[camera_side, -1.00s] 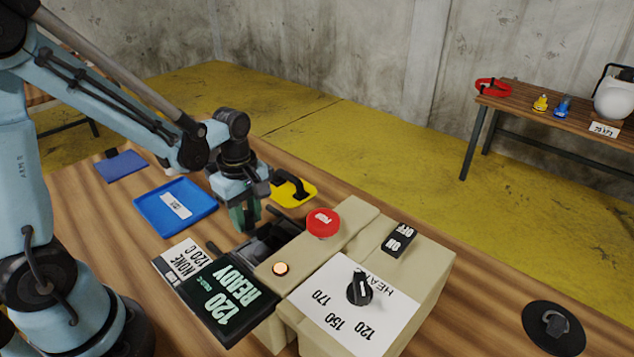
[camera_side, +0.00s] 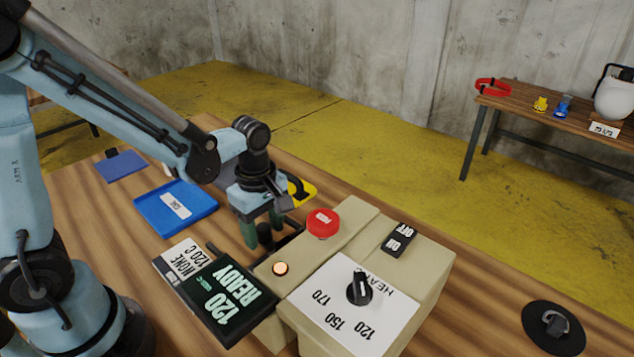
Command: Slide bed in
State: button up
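The beige heat machine (camera_side: 345,215) stands on the wooden table with its display reading "120 C READY". Its dark bed area (camera_side: 291,238) lies at the machine's back left side, mostly hidden by my gripper and the display. A black knob or post (camera_side: 265,235) stands up there. My gripper (camera_side: 262,232) points down over this area, with its two green fingers spread apart. The black knob shows between the fingers in the picture; I cannot tell whether they touch it. How far in the bed sits cannot be seen.
A red button (camera_side: 323,222), an ON/OFF switch (camera_side: 399,239) and a heat dial (camera_side: 359,288) are on the machine. A blue tray (camera_side: 203,210) and a blue pad (camera_side: 121,166) lie left. A yellow piece (camera_side: 306,188) is behind my gripper. A black disc (camera_side: 553,327) lies front right.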

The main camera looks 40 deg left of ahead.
jog(key=shift+r, duration=0.1)
notch_tip(320, 180, up, 12)
dwell(0.8)
jog(key=shift+f+m, duration=2.05)
jog(key=shift+m, duration=3.95)
jog(key=shift+f+m, duration=2)
jog(key=shift+m, duration=4)
jog(key=shift+f+m, duration=2.05)
jog(key=shift+m, duration=3.95)
